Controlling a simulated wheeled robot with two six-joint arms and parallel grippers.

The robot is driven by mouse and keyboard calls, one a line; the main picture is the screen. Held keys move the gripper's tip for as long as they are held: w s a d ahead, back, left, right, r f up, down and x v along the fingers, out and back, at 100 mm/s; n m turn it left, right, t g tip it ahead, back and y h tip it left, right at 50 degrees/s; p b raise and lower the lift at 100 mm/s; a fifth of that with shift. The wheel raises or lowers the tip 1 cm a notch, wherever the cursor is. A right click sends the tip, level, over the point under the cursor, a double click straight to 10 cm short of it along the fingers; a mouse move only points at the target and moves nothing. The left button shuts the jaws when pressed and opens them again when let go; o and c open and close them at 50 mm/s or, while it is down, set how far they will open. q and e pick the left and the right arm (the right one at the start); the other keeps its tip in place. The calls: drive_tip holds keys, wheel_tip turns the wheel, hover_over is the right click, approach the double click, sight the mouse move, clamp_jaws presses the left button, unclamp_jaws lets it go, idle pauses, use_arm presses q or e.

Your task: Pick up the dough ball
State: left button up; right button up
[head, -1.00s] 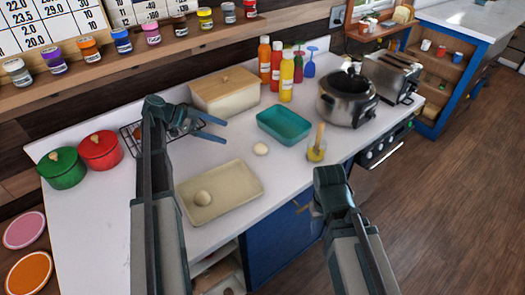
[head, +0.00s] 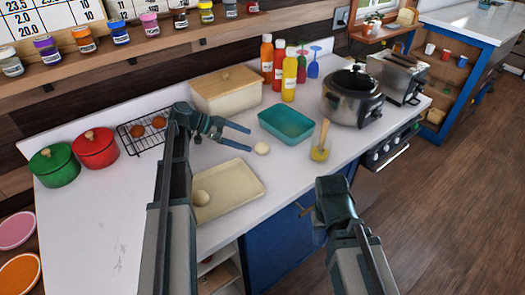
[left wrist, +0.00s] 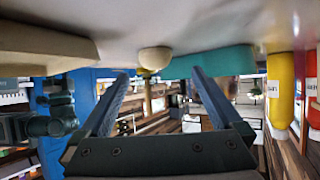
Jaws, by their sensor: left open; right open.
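A pale dough ball (head: 262,148) lies on the white counter, just left of the teal tray's near corner. It also shows in the left wrist view (left wrist: 155,57), ahead of and between the fingers. My right gripper (head: 311,220) is open and empty in front of the counter's front edge.
A teal tray (head: 286,126), a cup with a brush (head: 320,152) and a beige bread box (head: 226,91) surround the dough ball. Bottles (head: 289,78) and a steel cooker (head: 352,96) stand behind to the right. A wire rack (head: 145,135) and pots are at left.

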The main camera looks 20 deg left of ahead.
sight(258, 146)
use_arm(q)
drive_tip(key=shift+s+f+b+x, duration=0.2)
drive_tip(key=shift+b+x, duration=0.55)
drive_tip(key=shift+x, duration=0.45)
drive_tip(key=shift+s+f+b+x, duration=0.1)
drive_tip(key=shift+s+b+x, duration=0.1)
drive_tip(key=shift+b+x, duration=0.75)
drive_tip(key=shift+w+d+f, duration=0.15)
drive_tip(key=shift+d+f, duration=0.05)
drive_tip(key=shift+d, duration=0.15)
drive_tip(key=shift+r, duration=0.1)
drive_tip(key=c, duration=1.4)
drive_tip(key=shift+r+p, duration=0.1)
drive_tip(key=shift+p, duration=0.25)
drive_tip(key=shift+r+p, duration=0.55)
wheel_tip(258, 146, up, 3)
drive_tip(key=p, duration=0.3)
drive_tip(key=s+d, duration=0.3)
drive_tip(key=s, duration=0.1)
drive_tip(key=s+d, duration=0.7)
drive_tip(key=s, duration=0.1)
drive_tip(key=shift+d+r+p, duration=0.35)
drive_tip(key=shift+d, duration=0.05)
